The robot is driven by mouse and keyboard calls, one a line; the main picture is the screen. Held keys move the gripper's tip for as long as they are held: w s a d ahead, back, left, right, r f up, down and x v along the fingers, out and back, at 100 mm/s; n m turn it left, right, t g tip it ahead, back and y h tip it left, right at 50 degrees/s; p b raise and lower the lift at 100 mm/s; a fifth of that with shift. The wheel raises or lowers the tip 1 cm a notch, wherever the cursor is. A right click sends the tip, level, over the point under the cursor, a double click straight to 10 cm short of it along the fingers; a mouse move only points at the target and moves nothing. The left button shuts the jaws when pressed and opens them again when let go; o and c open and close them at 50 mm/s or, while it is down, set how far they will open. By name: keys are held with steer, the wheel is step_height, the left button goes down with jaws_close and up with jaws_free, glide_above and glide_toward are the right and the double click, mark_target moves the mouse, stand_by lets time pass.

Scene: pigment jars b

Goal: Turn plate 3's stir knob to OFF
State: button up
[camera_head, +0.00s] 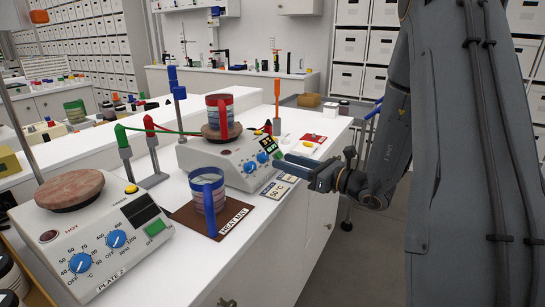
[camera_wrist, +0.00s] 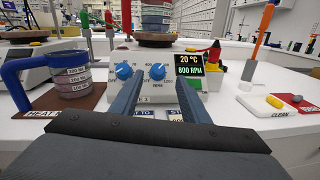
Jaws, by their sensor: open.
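Plate 3 (camera_head: 222,165) is a white hot plate in the middle of the head view, with two blue knobs on its front. Its stir knob is the right one (camera_head: 262,157), which also shows in the wrist view (camera_wrist: 158,71) above the RPM marks; the heat knob (camera_wrist: 124,71) is left of it. The display (camera_wrist: 189,65) reads 20 °C and 800 RPM. My gripper (camera_head: 291,165) is in front of the panel, open and empty. In the wrist view its fingers (camera_wrist: 159,80) stand either side of the stir knob's line, apparently short of it. The fingers partly hide the lower panel.
A red-handled jar (camera_head: 220,108) stands on plate 3's top. A blue-handled jar (camera_head: 208,197) stands on the heat mat (camera_head: 234,219) left of the panel. Plate 2 (camera_head: 110,250) is at front left. A white tray with a yellow piece (camera_wrist: 268,104) lies on the right.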

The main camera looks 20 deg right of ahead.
mark_target(266, 156)
steer(key=p+x, duration=0.1)
steer(key=x, duration=0.5)
steer(key=shift+s+a, duration=0.1)
steer(key=shift+s, duration=0.1)
steer(key=shift+c, duration=0.5)
steer(key=c, duration=1)
